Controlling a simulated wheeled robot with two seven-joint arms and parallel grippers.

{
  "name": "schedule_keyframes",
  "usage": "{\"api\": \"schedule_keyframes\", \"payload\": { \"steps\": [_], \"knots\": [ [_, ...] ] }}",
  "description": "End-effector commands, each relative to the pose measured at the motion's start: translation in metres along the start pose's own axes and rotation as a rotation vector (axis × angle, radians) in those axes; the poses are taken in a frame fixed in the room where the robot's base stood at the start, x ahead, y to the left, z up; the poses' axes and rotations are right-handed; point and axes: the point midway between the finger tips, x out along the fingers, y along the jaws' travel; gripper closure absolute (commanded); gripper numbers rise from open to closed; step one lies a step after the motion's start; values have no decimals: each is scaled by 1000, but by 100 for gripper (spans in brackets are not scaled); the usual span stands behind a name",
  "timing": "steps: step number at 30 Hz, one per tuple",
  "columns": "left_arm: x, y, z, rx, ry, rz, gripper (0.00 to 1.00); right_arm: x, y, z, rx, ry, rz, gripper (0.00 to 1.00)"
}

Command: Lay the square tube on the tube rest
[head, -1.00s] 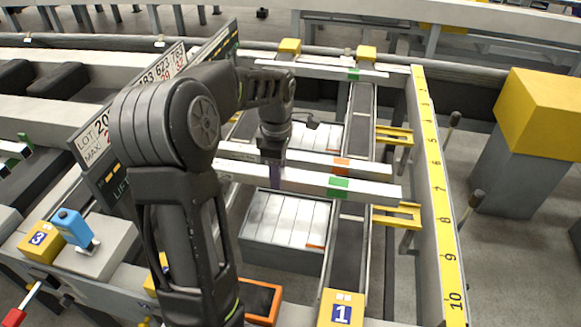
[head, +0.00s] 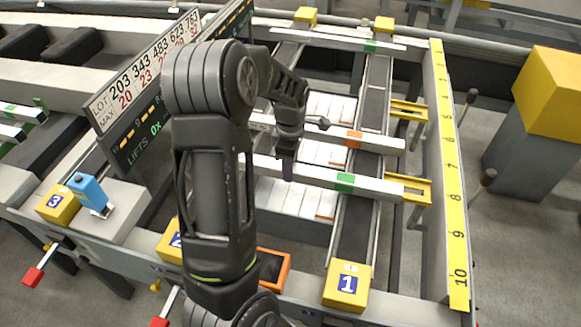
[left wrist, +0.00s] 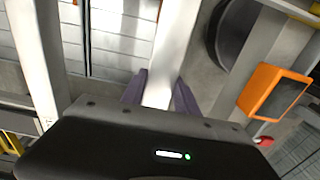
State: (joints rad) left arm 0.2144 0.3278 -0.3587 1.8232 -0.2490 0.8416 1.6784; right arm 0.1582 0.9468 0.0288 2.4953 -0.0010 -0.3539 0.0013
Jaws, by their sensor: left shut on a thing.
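My left gripper (head: 288,168) is shut on a white square tube (head: 312,176) with a green band. The tube extends to the right across the conveyor, and its right end overlaps the near yellow bracket (head: 424,190) in the head view. I cannot tell whether they touch. The left wrist view shows the purple fingers (left wrist: 160,93) on both sides of the tube (left wrist: 175,45). A second square tube (head: 382,142) with an orange band lies farther back. No part is clearly identifiable as the tube rest. My right gripper is not in view.
A yellow numbered ruler (head: 452,190) runs along the right side. An orange-framed box (head: 274,268) and yellow block 1 (head: 347,285) stand in front. A sign board (head: 150,85) and a blue device (head: 90,192) are at the left. A far bracket (head: 408,111) sits behind.

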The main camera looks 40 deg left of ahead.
Motion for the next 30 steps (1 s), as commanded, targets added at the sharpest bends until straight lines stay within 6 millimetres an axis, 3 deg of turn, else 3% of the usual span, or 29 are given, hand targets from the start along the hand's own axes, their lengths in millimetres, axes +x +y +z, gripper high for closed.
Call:
{"api": "schedule_keyframes", "payload": {
  "steps": [14,15,22,30],
  "knots": [
    [10,1,0,0,-1,3,100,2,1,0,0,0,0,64],
    [10,0,0,0,-1,1,61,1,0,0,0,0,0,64],
    [10,0,0,0,-1,1,43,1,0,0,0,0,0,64],
    [9,0,0,0,-1,1,42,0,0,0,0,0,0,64]
  ]
}}
